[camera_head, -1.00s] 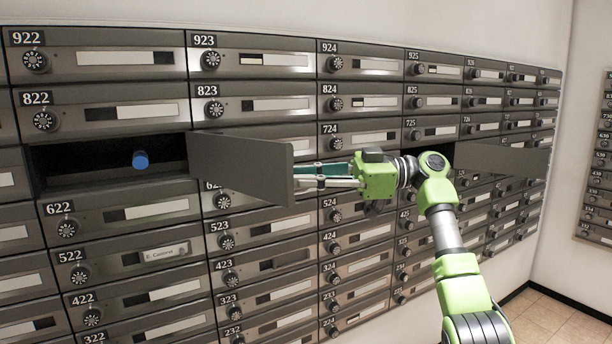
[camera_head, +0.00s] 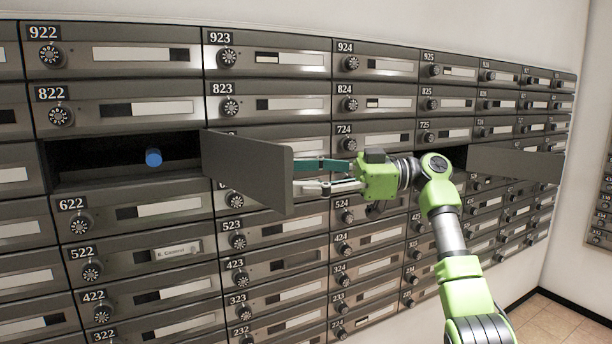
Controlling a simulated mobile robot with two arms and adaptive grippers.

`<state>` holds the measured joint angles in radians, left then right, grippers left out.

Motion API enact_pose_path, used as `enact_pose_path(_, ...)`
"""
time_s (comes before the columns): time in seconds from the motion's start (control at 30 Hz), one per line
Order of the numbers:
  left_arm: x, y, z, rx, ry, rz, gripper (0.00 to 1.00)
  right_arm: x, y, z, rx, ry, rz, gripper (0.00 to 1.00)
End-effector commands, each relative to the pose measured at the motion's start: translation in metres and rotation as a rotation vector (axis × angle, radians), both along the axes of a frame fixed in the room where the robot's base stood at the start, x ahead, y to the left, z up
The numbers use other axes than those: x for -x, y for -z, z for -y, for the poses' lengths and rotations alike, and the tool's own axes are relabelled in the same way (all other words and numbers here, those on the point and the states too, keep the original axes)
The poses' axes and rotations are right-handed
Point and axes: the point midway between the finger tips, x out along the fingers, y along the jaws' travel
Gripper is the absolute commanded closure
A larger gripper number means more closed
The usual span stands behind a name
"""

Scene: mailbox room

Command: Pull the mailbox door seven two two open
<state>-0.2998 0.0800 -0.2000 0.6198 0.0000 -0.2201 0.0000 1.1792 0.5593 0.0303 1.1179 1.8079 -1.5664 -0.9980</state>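The door of mailbox 722 (camera_head: 246,172) is a grey panel swung far outward on the right side of its compartment (camera_head: 105,165), between the 822 and 622 boxes. The compartment is exposed and dark, with a blue cylindrical item (camera_head: 153,158) inside. My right gripper (camera_head: 298,177) is just right of the door's free edge. Its teal and pale fingers are spread apart with a gap between them, and nothing shows in them. I cannot tell whether the fingertips touch the door. My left gripper is out of view.
Another door (camera_head: 515,163) stands open farther right, behind my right arm. The surrounding numbered mailboxes, with dials such as 822's (camera_head: 61,117), are closed. A tiled floor (camera_head: 560,325) shows at lower right, and another mailbox bank (camera_head: 601,215) is on the right wall.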

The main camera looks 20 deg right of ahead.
Motion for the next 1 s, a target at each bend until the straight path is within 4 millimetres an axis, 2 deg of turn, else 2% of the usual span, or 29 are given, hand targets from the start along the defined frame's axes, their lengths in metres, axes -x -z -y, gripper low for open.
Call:
enact_pose_path(0.33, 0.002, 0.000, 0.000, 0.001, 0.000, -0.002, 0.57, -0.003, 0.000, 0.001, -0.003, 0.010, -0.001, 0.50)
enact_pose_path(0.47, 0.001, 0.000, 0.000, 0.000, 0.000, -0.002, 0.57, 0.001, 0.000, 0.010, -0.004, 0.012, -0.001, 0.50)
enact_pose_path(0.8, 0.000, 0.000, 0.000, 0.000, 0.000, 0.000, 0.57, 0.030, -0.002, 0.075, -0.005, 0.007, 0.003, 0.50)
enact_pose_path(1.0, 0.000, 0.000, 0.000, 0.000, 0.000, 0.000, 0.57, 0.043, -0.002, 0.104, -0.003, 0.004, 0.003, 0.50)
